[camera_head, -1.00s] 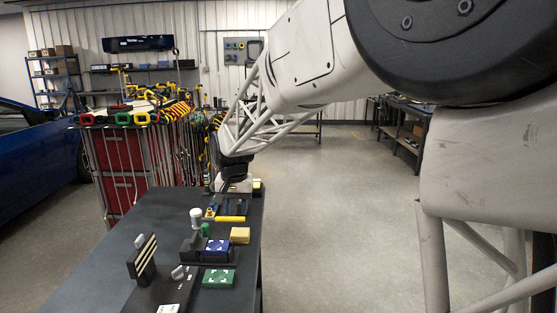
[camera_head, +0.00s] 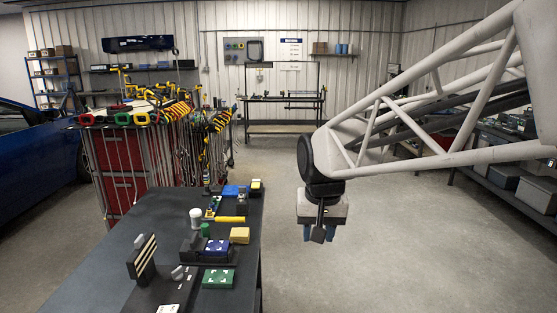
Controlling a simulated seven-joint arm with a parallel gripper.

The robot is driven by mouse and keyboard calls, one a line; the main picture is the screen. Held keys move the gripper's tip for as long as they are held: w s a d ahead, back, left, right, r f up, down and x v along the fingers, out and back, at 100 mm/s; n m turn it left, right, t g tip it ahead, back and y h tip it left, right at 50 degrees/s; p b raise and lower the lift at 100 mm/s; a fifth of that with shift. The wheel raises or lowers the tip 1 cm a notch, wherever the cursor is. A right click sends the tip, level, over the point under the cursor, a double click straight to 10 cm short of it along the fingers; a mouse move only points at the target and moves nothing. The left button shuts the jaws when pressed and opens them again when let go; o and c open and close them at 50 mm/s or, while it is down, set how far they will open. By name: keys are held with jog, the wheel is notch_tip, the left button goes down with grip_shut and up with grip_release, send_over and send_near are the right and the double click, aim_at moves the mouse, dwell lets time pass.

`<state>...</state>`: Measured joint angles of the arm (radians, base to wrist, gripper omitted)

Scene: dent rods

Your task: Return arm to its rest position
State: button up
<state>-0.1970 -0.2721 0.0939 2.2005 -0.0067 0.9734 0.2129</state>
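My gripper (camera_head: 318,235) hangs from the end of my white lattice arm, to the right of the dark table and above the open concrete floor. It points downward, with blue finger parts below a grey body. A dark part of the wrist covers some of the fingers, so I cannot tell whether they are open or shut. I see nothing hanging below them. The gripper is apart from the table and everything on it.
The dark table (camera_head: 110,262) carries a blue block (camera_head: 217,247), a green block (camera_head: 218,279), a yellow block (camera_head: 239,235), a white cylinder (camera_head: 196,218) and a striped panel (camera_head: 142,256). A tool-laden red cabinet (camera_head: 112,165) stands behind. Shelving (camera_head: 530,185) stands at right.

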jog(key=s+d+f, duration=0.1)
jog(key=s+d, duration=0.2)
jog(key=s, duration=0.3)
jog(key=s+d+f, duration=0.2)
jog(key=s+d, duration=0.1)
jog(key=s, duration=0.4)
jog(key=s+d+f+t, duration=0.1)
jog(key=s+d, duration=0.3)
jog(key=s, duration=0.3)
jog(key=shift+f, duration=0.4)
jog(key=shift+d, duration=0.1)
